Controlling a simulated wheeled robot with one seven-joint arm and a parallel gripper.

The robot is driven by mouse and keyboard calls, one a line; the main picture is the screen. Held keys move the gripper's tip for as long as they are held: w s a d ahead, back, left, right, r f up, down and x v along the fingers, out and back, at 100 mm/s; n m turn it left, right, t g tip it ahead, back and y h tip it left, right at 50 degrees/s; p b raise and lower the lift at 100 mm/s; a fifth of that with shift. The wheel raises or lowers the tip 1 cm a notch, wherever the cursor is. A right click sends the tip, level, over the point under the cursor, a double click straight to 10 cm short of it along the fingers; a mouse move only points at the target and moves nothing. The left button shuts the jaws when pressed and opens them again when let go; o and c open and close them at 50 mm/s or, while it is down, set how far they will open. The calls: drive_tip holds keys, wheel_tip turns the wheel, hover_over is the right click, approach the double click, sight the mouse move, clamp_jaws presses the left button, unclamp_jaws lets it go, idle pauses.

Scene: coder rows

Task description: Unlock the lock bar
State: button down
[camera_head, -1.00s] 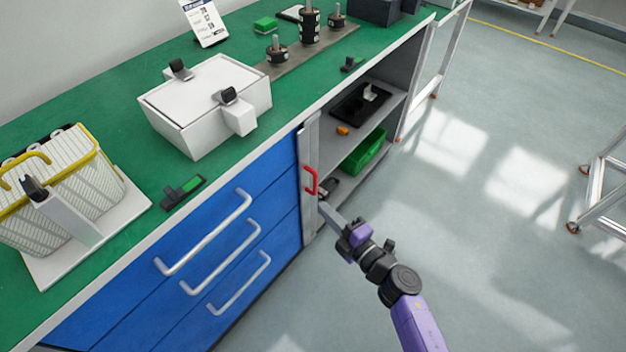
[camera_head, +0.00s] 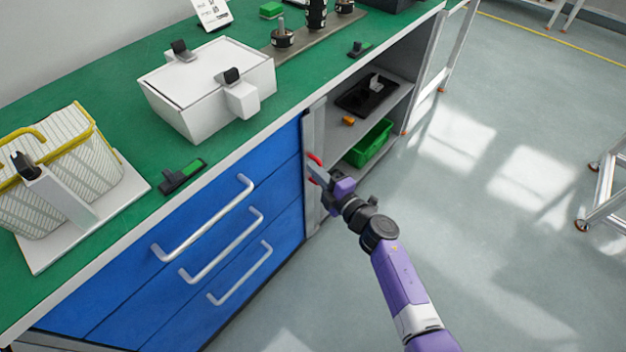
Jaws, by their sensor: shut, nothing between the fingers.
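The lock bar appears to be the grey upright bar (camera_head: 314,130) at the right edge of the blue drawers, beside the open shelf bay. It carries a red handle (camera_head: 314,158), now mostly hidden behind my gripper. My gripper (camera_head: 318,172) is shut and empty, and its fingers overlap the lower part of the red handle in the picture. I cannot tell whether they touch it. The blue drawer front (camera_head: 215,225) has three silver handles.
Above is a green worktop (camera_head: 120,95) with a white lidded box (camera_head: 205,85) and a wire basket (camera_head: 60,170). The open bay holds a black tray (camera_head: 367,95) and a green bin (camera_head: 368,142).

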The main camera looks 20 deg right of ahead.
drive_tip(key=shift+w+d, duration=0.25)
drive_tip(key=shift+d, duration=0.15)
drive_tip(key=shift+w+d, duration=0.45)
drive_tip(key=shift+d, duration=0.4)
drive_tip(key=shift+w+d, duration=0.45)
drive_tip(key=shift+d, duration=0.35)
drive_tip(key=s+a+r+p, duration=0.1)
drive_tip(key=s+p, duration=0.2)
drive_tip(key=s, duration=0.8)
drive_tip(key=shift+s, duration=0.4)
